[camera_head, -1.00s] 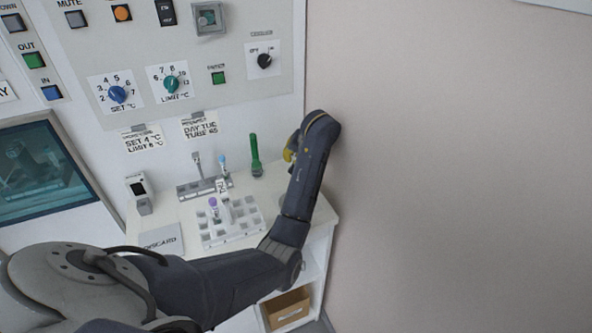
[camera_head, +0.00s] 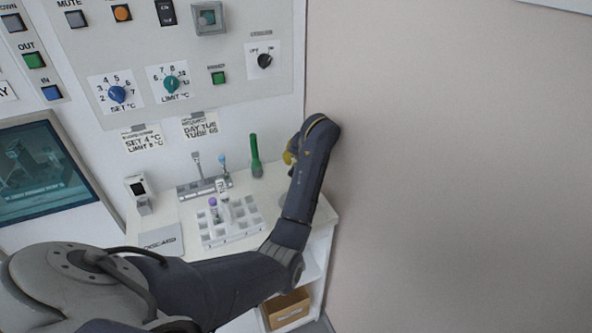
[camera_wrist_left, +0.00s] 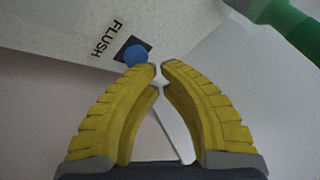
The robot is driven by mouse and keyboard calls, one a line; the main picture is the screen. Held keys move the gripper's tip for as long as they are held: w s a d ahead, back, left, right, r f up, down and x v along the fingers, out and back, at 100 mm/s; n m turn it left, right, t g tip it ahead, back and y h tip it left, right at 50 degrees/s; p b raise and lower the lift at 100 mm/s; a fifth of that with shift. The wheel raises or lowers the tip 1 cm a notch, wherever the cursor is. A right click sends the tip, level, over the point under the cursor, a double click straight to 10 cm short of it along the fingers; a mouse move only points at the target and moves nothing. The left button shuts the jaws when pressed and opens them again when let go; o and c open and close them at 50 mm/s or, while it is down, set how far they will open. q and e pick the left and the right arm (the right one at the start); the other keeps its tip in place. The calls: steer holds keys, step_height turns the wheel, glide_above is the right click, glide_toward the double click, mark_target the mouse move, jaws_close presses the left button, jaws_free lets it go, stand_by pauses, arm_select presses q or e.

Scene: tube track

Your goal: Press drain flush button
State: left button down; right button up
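The drain flush button (camera_wrist_left: 136,55) is a round blue button on a dark square, beside the word FLUSH on a pale panel, in the left wrist view. I cannot make it out in the head view. In the head view my left gripper (camera_head: 290,152) shows as a bit of yellow behind my wrist, near the wall. My right gripper is not in view.
A green upright tool (camera_head: 255,155) stands on the white counter near the gripper; its green part (camera_wrist_left: 285,20) shows at upper right in the wrist view. A tube rack (camera_head: 248,228) stands in front. A bare wall (camera_head: 450,180) closes off the right.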

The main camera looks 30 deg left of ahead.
arm_select(q)
steer(key=shift+f, duration=0.4)
stand_by(0.3)
steer(key=shift+r, duration=0.95)
steer(key=shift+r, duration=0.15)
steer(key=shift+r, duration=2.35)
